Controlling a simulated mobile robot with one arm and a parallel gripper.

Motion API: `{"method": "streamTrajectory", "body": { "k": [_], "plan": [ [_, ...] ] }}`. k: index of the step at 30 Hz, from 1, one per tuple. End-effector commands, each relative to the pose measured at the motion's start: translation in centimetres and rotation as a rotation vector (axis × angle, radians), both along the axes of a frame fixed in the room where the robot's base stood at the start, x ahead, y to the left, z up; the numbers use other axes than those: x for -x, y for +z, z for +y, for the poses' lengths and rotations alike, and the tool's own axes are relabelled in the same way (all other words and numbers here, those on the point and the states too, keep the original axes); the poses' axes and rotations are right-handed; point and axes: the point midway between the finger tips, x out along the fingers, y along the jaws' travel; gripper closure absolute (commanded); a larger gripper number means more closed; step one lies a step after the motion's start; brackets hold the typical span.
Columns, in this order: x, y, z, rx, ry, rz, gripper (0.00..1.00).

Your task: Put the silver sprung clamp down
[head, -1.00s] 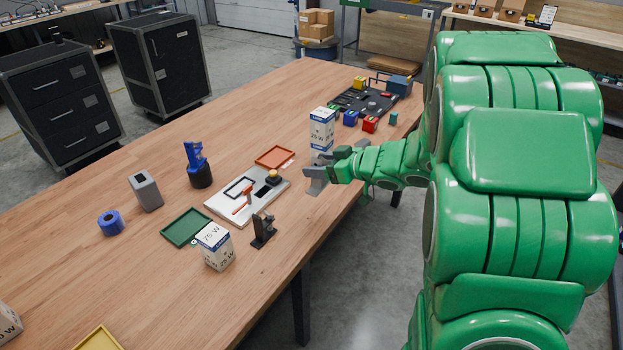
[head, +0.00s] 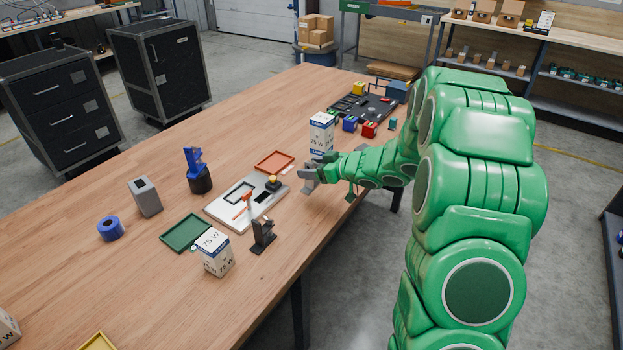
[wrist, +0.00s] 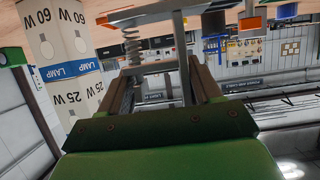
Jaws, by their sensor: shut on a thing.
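My gripper (head: 318,171) is at the right edge of the wooden table, shut on the silver sprung clamp (head: 308,181). The clamp is a small grey shape just left of the jaws, beside the lamp box. In the wrist view, the clamp (wrist: 181,58) shows a silver bar and a coil spring between the two dark fingers of my gripper (wrist: 160,75). The wrist picture is upside down, with the table along the top. I cannot tell whether the clamp touches the tabletop.
A lamp box (head: 321,133) stands close behind the clamp. A pale tray (head: 232,213) with tools lies to the left, near an orange-red tray (head: 274,161). A black stand (head: 262,236) and a 75 W box (head: 214,254) are nearer. Bare table (head: 309,216) lies in front.

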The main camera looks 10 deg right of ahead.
Motion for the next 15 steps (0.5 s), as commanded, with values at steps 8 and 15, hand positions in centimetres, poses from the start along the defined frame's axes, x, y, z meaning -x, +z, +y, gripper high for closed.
{"method": "streamTrajectory", "body": {
  "k": [8, 15],
  "plan": [
    [-1.3, -1.7, 0.1, -0.003, 0.001, 0.002, 0.75],
    [-1.9, -2.4, 0.1, -0.003, 0.0, 0.002, 0.75]
  ]
}}
